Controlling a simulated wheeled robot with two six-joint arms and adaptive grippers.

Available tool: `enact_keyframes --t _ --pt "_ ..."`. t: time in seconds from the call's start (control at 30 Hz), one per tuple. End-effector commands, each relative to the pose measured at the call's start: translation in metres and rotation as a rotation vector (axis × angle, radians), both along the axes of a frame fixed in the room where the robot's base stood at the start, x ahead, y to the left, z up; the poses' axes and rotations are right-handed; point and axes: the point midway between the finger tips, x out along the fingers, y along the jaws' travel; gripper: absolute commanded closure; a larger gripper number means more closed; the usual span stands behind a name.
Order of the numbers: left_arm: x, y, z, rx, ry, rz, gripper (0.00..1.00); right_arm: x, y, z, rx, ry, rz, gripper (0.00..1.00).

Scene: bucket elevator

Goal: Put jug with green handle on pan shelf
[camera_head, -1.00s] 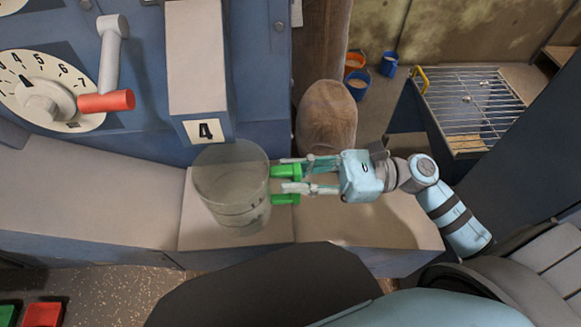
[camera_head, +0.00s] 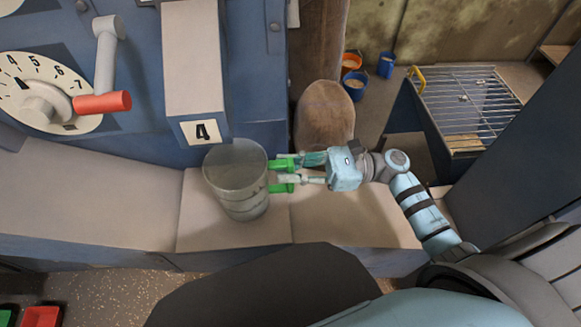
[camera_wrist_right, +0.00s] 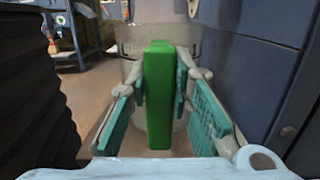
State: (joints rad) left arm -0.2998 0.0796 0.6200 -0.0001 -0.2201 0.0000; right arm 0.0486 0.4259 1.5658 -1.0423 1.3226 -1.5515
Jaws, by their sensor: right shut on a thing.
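The clear jug (camera_head: 232,186) is over the beige ledge (camera_head: 340,210), just below the spout marked 4. Its green handle (camera_head: 283,188) faces right, toward my right gripper (camera_head: 296,170). The right gripper is shut on the handle. In the right wrist view the green handle (camera_wrist_right: 158,100) stands upright between the teal finger pads, with the jug (camera_wrist_right: 133,45) behind it. I cannot tell whether the jug's base touches the ledge. Which surface is the pan shelf is not clear. My left gripper is not in view.
The spout (camera_head: 196,70) hangs close above the jug. A dial (camera_head: 40,95) and a red-handled lever (camera_head: 103,103) are on the blue machine at left. A brown rounded post (camera_head: 324,115) stands behind the gripper. A wire grate (camera_head: 470,105) and several buckets are at the back right.

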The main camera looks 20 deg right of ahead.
Motion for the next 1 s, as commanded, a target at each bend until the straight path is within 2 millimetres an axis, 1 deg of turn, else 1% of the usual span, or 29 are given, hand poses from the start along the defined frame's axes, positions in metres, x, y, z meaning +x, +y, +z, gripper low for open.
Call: enact_keyframes --t 0.03,0.07,0.1,0.17,0.43,0.5,0.57,0.67,0.77,0.9,1.0 --pt "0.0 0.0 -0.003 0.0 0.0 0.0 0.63 0.0 0.0 -0.003 0.0 0.0 0.0 1.0" --pt "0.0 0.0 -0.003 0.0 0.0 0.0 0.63 0.0 0.0 -0.002 0.0 0.0 0.0 0.77" --pt "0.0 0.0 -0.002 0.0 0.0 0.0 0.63 0.0 0.0 -0.002 0.0 0.0 0.0 0.71" --pt "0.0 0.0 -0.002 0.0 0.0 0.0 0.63 0.0 0.0 -0.002 0.0 0.0 0.0 0.61" --pt "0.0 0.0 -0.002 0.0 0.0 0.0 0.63 0.0 0.0 -0.001 0.0 0.0 0.0 0.6" --pt "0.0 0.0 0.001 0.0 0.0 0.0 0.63 0.0 0.0 0.001 0.0 0.0 0.0 0.6" --pt "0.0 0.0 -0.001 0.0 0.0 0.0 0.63 -0.001 -0.004 -0.001 -0.003 0.001 0.0 0.6" --pt "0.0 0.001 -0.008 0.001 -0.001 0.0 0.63 -0.005 -0.02 -0.005 -0.005 0.002 0.0 0.6" --pt "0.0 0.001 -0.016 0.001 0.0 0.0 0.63 -0.011 -0.044 -0.01 -0.006 0.005 -0.001 0.6" --pt "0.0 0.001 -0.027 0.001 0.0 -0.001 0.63 -0.02 -0.081 -0.014 -0.006 0.005 -0.002 0.6" --pt "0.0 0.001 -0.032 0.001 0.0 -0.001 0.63 -0.025 -0.101 -0.015 -0.003 0.003 -0.002 0.6"
